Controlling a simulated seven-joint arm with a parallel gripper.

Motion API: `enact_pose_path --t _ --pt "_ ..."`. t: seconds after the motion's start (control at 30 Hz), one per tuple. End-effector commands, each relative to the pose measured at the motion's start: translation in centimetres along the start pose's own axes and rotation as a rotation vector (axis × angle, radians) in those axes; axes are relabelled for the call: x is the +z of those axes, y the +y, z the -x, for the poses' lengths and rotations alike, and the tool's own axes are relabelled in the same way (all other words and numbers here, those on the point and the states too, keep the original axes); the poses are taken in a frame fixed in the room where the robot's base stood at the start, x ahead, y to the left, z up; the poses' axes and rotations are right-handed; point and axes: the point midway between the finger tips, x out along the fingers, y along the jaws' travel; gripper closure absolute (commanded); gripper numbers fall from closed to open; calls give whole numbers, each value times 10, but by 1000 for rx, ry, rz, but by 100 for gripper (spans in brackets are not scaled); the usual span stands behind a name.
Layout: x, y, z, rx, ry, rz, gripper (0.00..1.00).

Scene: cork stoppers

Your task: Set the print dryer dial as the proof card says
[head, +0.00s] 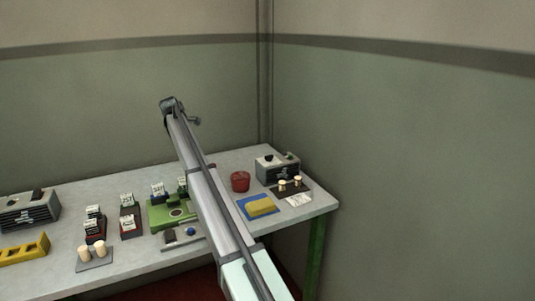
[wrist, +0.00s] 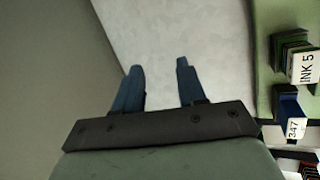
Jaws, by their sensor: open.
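Two grey vented boxes stand on the table, one at the far left (head: 28,212) and one at the right back (head: 278,168). Each has a dark part on top; I cannot tell which is the print dryer, nor read a dial setting. A white printed card (head: 298,200) lies near the right edge; its text is too small to read, and I cannot tell whether it is the proof card. My gripper (wrist: 158,75) is open and empty above bare pale surface in the wrist view. My arm crosses the head view; its fingers are not visible there.
A green tray (wrist: 262,75) with an "INK 5" block (wrist: 305,66) is right of my gripper. Walls meet behind.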

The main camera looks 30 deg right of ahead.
Motion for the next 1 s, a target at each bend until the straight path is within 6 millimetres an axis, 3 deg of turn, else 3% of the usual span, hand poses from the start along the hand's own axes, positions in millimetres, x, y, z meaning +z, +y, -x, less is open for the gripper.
enact_pose_path --t 0.03,0.1,0.4,0.5,0.6,0.73,1.0 --pt "35 5 -1 -36 -1 7 60" --pt "77 6 -2 -87 5 27 60" --pt "248 -5 10 -283 85 123 60" --pt "294 -12 18 -330 123 152 60" --pt "329 -19 24 -363 157 177 60" --pt "357 -26 30 -389 188 199 60" --pt "365 -35 21 -400 202 211 60"
